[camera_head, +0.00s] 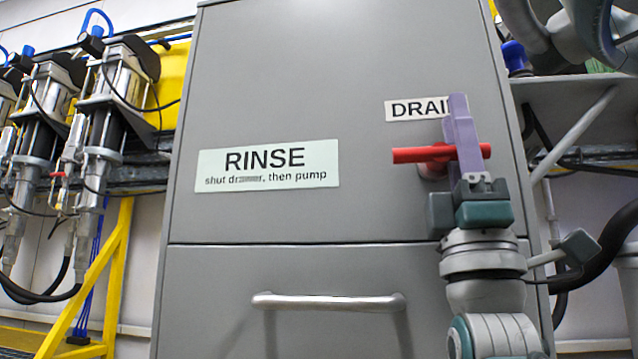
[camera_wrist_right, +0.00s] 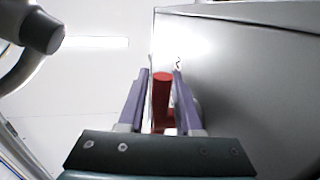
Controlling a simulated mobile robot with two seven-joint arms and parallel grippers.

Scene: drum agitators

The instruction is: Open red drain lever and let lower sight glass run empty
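The red drain lever (camera_head: 428,154) lies horizontal on the grey cabinet front, just below the partly covered DRAIN label (camera_head: 415,109). My right gripper (camera_head: 460,125) reaches up from below, its purple fingers in front of the lever's right part. In the right wrist view the red lever (camera_wrist_right: 160,100) is between the two purple fingers of my right gripper (camera_wrist_right: 160,85). Narrow gaps seem to show on both sides, so the fingers look open around it. My left gripper is in neither view. I see no sight glass in either view.
The cabinet (camera_head: 330,75) carries a RINSE label (camera_head: 266,165). Below is a drawer with a bar handle (camera_head: 328,302), its front flush with the cabinet. Metal cylinders with hoses (camera_head: 115,90) stand at the left. A grey shelf (camera_head: 580,92) and black hose (camera_head: 610,245) are at the right.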

